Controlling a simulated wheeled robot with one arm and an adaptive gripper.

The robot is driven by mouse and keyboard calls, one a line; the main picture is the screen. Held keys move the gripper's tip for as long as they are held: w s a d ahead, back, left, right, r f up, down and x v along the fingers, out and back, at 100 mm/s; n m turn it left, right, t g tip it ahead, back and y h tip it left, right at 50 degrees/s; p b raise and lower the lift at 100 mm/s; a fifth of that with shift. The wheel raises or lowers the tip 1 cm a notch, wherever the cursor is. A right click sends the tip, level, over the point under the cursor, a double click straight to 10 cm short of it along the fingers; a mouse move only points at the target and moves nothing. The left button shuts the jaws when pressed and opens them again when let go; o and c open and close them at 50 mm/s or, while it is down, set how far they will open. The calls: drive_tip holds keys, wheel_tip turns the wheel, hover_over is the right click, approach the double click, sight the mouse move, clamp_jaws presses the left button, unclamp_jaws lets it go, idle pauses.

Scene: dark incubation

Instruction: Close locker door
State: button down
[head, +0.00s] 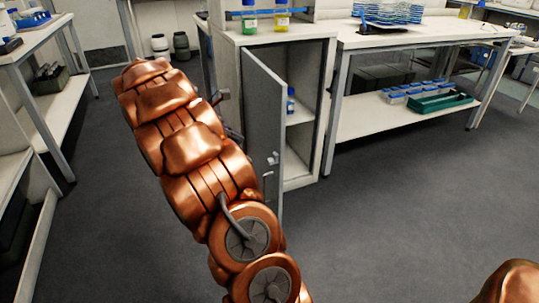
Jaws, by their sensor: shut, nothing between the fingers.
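My copper arm crosses the picture just left of the door. My gripper (227,115) is mostly hidden behind the arm; only small dark parts show. It is shut and empty, on the door's left, outer side. Whether it touches the door cannot be told.
A blue-capped bottle (291,101) stands on the locker's inner shelf. Bottles with green (249,18) and yellow (281,16) contents stand above the locker. A bench (400,35) adjoins on the right, with a green tray (440,102) below.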

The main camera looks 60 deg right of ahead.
sight(279, 151)
drive_tip(key=b+x, duration=0.1)
drive_tip(key=x, duration=0.3)
drive_tip(key=b+x, duration=0.1)
drive_tip(key=x, duration=0.3)
drive_tip(key=d+r+b+x, duration=0.1)
drive_tip(key=x, duration=0.3)
drive_tip(key=shift+s+d, duration=0.15)
drive_tip(key=shift+s, duration=0.1)
drive_tip(key=shift+s+d+r, duration=0.1)
drive_tip(key=shift+s+d, duration=0.3)
drive_tip(key=shift+d, duration=0.2)
